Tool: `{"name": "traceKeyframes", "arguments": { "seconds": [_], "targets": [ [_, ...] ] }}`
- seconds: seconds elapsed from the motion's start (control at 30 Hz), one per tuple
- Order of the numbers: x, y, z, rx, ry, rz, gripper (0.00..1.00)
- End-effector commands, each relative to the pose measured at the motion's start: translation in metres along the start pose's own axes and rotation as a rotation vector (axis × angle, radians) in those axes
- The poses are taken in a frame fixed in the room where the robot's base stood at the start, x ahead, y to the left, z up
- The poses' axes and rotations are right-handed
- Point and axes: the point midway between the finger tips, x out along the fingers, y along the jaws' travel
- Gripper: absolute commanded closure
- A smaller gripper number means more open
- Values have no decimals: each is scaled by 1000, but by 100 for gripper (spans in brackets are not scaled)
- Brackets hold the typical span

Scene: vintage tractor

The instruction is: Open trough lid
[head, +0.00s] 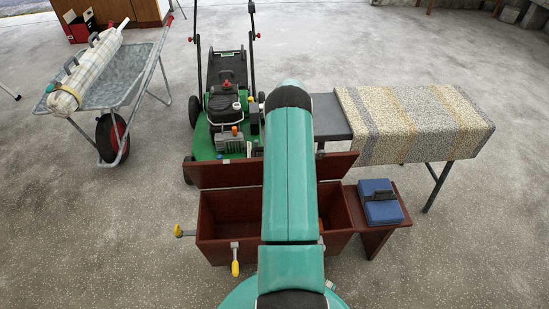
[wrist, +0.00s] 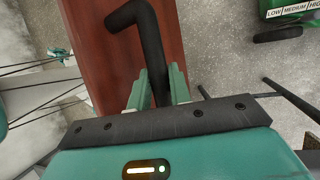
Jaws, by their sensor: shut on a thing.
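The trough (head: 228,254) is a red-brown wooden box in the middle of the head view, with its inside partly in sight. Its lid (head: 222,174) stands raised along the back edge. In the wrist view the red-brown lid panel (wrist: 95,50) carries a black bent handle (wrist: 150,35). My gripper (wrist: 160,85) is shut on this handle, its two green fingers on either side of it. In the head view my green arm covers the middle of the trough and lid and hides the gripper.
A green lawn mower (head: 228,115) stands behind the lid. A blue box (head: 380,203) sits on a wooden side shelf at the right. A cloth-covered table (head: 410,125) is behind it, and a wheelbarrow (head: 115,85) is at the left. Yellow-handled levers (head: 235,268) stick out from the trough.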

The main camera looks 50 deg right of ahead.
Motion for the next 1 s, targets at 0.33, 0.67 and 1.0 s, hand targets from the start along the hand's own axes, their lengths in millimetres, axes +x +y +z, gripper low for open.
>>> {"name": "traceKeyframes", "arguments": {
  "seconds": [0.33,0.67,1.0],
  "targets": [
    [3,-34,-4,5,4,5,100],
    [2,-55,-5,5,4,1,100],
    [0,-61,-5,6,4,-2,100]
  ]
}}
